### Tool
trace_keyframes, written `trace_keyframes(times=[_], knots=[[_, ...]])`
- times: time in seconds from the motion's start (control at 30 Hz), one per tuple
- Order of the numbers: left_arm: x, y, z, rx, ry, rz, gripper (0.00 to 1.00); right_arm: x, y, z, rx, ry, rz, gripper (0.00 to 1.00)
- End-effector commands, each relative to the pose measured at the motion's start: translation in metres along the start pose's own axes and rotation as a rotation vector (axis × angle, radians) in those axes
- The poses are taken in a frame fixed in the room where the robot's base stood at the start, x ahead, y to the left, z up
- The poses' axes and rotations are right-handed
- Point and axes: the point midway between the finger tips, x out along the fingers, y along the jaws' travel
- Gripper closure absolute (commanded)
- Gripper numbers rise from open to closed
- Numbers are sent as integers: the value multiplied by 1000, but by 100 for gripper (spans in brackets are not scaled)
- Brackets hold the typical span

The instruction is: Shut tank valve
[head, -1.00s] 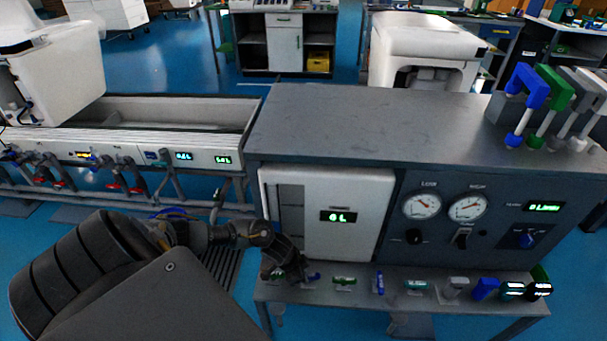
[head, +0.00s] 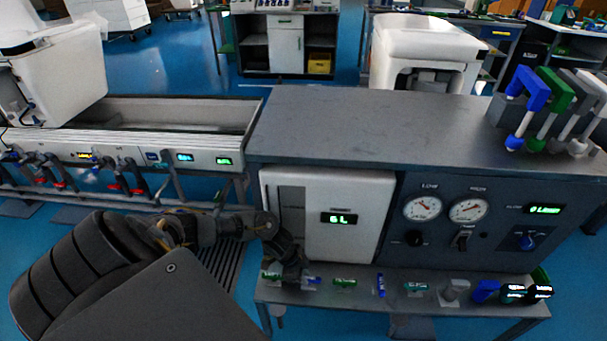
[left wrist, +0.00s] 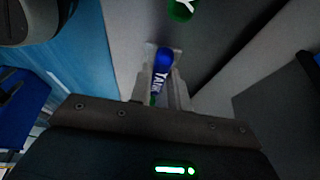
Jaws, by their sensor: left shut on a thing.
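My left gripper (head: 289,272) is at the left end of the front ledge, below the white tank panel (head: 345,215). In the left wrist view, its fingers (left wrist: 163,58) are shut on a blue valve handle (left wrist: 158,72) lettered TANK, which lies between them. In the head view the gripper covers most of that handle. The tank panel's green display (head: 339,219) appears to read 6 L. My right gripper is not in view.
The ledge carries a green valve (head: 345,282), an upright blue handle (head: 380,285), a teal one (head: 415,287) and a grey one (head: 455,289). Gauges (head: 422,208) are on the dark panel at the right. A trough (head: 170,116) is at the left.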

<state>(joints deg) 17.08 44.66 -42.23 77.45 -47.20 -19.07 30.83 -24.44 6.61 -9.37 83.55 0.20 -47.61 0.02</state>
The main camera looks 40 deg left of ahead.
Motion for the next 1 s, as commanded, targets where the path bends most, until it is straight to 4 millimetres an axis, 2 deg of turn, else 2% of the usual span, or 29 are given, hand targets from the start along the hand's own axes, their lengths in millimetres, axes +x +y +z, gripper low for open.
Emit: trace_keyframes(times=[0.07, 0.1, 0.23, 0.57, 1.0], knots=[[0, 0, 1, 1, -2, 0, 100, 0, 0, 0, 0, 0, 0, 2], [0, 0, 1, 1, -2, 0, 77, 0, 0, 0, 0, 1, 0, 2], [0, 0, 1, 1, -2, 0, 60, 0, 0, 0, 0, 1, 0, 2], [-4, 0, 0, 0, -1, -1, 60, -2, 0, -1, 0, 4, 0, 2], [-68, 0, 0, 1, -2, -1, 60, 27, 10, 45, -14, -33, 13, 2]])
